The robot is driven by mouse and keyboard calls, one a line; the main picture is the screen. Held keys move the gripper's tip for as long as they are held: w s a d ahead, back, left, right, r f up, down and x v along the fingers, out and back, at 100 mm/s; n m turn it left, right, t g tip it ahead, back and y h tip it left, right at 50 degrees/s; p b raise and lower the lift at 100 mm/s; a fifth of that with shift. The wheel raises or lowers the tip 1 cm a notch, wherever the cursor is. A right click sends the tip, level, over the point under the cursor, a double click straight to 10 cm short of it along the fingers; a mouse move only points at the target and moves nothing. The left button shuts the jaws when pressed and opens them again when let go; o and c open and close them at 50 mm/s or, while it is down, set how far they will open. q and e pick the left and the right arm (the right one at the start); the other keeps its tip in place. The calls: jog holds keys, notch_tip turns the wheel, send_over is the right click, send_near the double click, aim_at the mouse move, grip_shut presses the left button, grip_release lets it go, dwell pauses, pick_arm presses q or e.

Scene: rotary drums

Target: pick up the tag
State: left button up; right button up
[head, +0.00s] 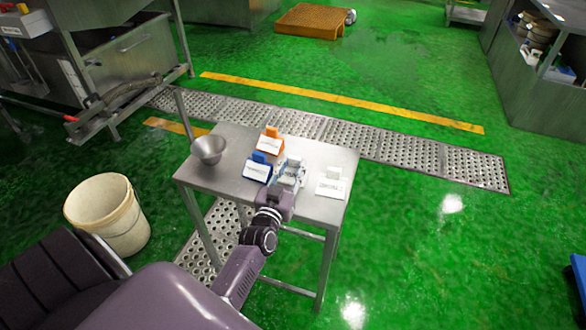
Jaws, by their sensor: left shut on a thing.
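Several small tags with white label faces stand on a small steel table (316,207). One is orange (270,143), one is blue (258,170), and one is white (331,185), apart at the right. A pale tag (287,178) is at my left gripper (291,171), which is shut on it. The gripper partly hides this tag, and I cannot tell whether it touches the tabletop. The blue tag is close beside the gripper on the left. My right gripper is not in view.
A steel bowl (208,149) stands at the table's left corner. A cream bucket (106,215) is on the floor to the left. A perforated drain cover (400,154) runs behind the table. The tabletop's right front part is bare.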

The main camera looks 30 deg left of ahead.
aim_at(293, 174)
pick_arm(q)
notch_tip(293, 174, up, 20)
jog(key=p, duration=0.3)
jog(key=s+d+f+m+h, duration=0.1)
jog(key=s+d+f+h, duration=0.1)
jog(key=s+d, duration=0.7)
jog(key=s+d+f+m+h, duration=0.1)
jog(key=s+d+m+h, duration=0.1)
jog(key=s+d, duration=0.7)
jog(key=s+h, duration=0.1)
jog(key=s, duration=0.4)
jog(key=shift+d+f+t, duration=0.25)
jog(key=shift+f+t, duration=0.05)
jog(key=shift+f, duration=0.1)
jog(key=shift+w+d, duration=0.1)
